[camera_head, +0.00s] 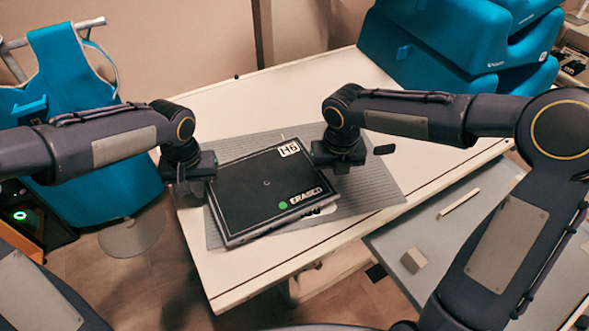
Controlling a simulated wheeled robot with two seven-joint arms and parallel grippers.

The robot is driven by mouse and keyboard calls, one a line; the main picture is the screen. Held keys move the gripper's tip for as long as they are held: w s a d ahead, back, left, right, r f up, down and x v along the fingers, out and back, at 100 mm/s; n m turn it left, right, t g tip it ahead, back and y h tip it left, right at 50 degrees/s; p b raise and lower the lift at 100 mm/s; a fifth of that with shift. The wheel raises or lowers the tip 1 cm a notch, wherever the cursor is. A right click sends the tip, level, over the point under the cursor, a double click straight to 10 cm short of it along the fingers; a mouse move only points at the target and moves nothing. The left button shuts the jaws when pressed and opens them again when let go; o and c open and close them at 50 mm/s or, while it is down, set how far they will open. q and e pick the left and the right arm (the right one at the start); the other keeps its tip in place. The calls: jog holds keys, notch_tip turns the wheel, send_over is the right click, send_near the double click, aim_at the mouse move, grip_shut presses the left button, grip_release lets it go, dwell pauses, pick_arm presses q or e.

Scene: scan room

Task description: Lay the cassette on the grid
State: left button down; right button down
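My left gripper (207,168) is at the cassette's left edge. My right gripper (319,154) is at its upper right edge. The fingertips are too dark and hidden to show whether either is closed on the cassette.
The white table (250,270) has bare room in front and at the back left. Blue padded blocks (440,50) stand at the back right. A grey lower surface (480,235) at right bears a small block (413,260) and a pale stick (458,202). A blue apron (70,75) hangs at left.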

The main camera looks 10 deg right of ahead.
pick_arm(q)
jog(key=shift+d, duration=0.45)
pick_arm(e)
jog(key=shift+a, duration=0.45)
pick_arm(q)
jog(key=c, duration=2.1)
grip_release()
jog(key=shift+a, duration=0.75)
jog(key=shift+c, duration=0.2)
pick_arm(e)
jog(key=shift+d, duration=0.75)
pick_arm(q)
jog(key=o, duration=0.4)
jog(key=shift+a, duration=0.5)
pick_arm(e)
jog(key=shift+d, duration=0.5)
jog(key=c, duration=1.7)
grip_release()
jog(key=shift+d, duration=0.1)
jog(key=shift+c, duration=0.2)
pick_arm(q)
jog(key=shift+a, duration=0.1)
pick_arm(e)
jog(key=shift+r, duration=0.1)
pick_arm(q)
notch_tip(320, 180, up, 12)
jog(key=shift+s, duration=0.45)
pick_arm(e)
notch_tip(320, 180, up, 12)
jog(key=s, duration=0.1)
